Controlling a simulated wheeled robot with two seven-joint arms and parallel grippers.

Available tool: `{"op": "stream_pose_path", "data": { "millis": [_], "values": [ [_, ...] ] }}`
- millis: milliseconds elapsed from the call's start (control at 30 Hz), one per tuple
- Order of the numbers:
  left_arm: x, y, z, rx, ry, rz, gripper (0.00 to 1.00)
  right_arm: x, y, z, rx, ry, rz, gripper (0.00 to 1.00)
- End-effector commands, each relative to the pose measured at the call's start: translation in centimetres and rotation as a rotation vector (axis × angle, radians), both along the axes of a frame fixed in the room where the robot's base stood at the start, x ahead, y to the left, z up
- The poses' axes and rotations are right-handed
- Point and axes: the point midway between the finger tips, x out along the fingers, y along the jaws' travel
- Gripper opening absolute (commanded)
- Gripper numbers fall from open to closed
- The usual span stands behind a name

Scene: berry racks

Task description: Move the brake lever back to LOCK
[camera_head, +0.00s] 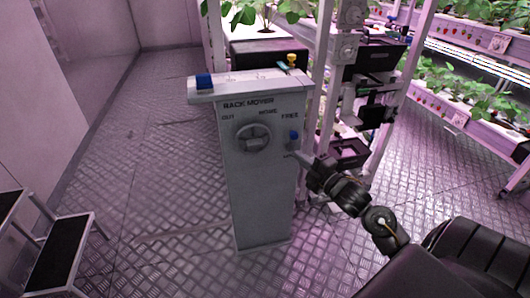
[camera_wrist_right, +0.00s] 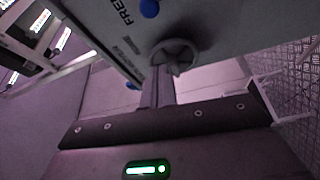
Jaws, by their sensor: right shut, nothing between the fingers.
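The grey rack mover post (camera_head: 255,190) stands upright in the middle of the head view, with a round dial (camera_head: 253,137) on its front. A blue knob (camera_head: 294,135) sits at the right side of the panel, just below the word FREE; I take it for the brake lever's end. In the right wrist view a blue knob (camera_wrist_right: 149,8) is beside FREE, and the round dial (camera_wrist_right: 175,55) is below it. My right gripper (camera_head: 294,154) is shut and empty, just below the blue knob; I cannot tell if it touches. My left gripper is not in view.
Plant racks (camera_head: 460,116) stand behind and right. A step stool (camera_head: 62,243) is at lower left. The metal floor (camera_head: 150,190) left of the post is clear.

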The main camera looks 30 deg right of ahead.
Motion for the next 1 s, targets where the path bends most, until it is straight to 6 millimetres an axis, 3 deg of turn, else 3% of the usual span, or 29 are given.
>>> {"op": "stream_pose_path", "data": {
  "millis": [367,867,1000],
  "values": [
    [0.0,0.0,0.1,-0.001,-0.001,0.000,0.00,0.7,0.0,0.0,0.004,0.001,-0.001,0.00],
    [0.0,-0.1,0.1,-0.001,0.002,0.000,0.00,10.0,0.5,0.6,0.006,0.001,-0.002,0.00],
    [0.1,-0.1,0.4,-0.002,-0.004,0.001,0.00,9.4,-1.4,0.2,0.004,0.005,-0.004,0.00]
  ]
}}
